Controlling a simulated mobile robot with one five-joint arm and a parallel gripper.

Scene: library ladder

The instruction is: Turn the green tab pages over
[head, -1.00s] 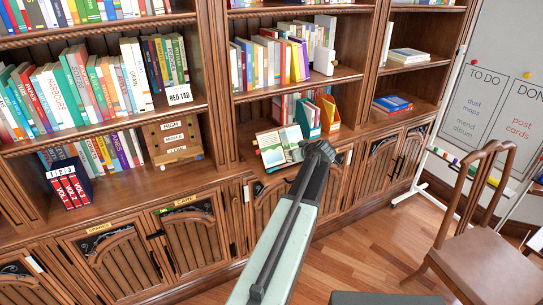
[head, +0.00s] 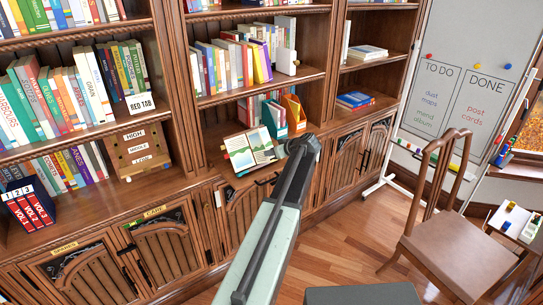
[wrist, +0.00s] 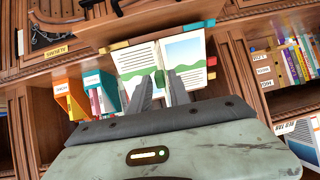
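An open book (head: 250,150) with a text page and a landscape picture page leans on the lower shelf in the head view. My gripper (head: 298,146) is at the book's right edge in the head view. In the wrist view its two fingers (wrist: 163,80) are apart in front of the lower middle of the pages. I see no page clearly between them. Which tab belongs to which page is hard to tell.
Teal and orange holders (head: 284,116) stand behind the book. A HIGH/MIDDLE/LOW box (head: 139,147) and red volumes (head: 29,208) are to the left. A whiteboard (head: 465,80) and a chair (head: 450,255) stand right. Open floor lies between cabinets and chair.

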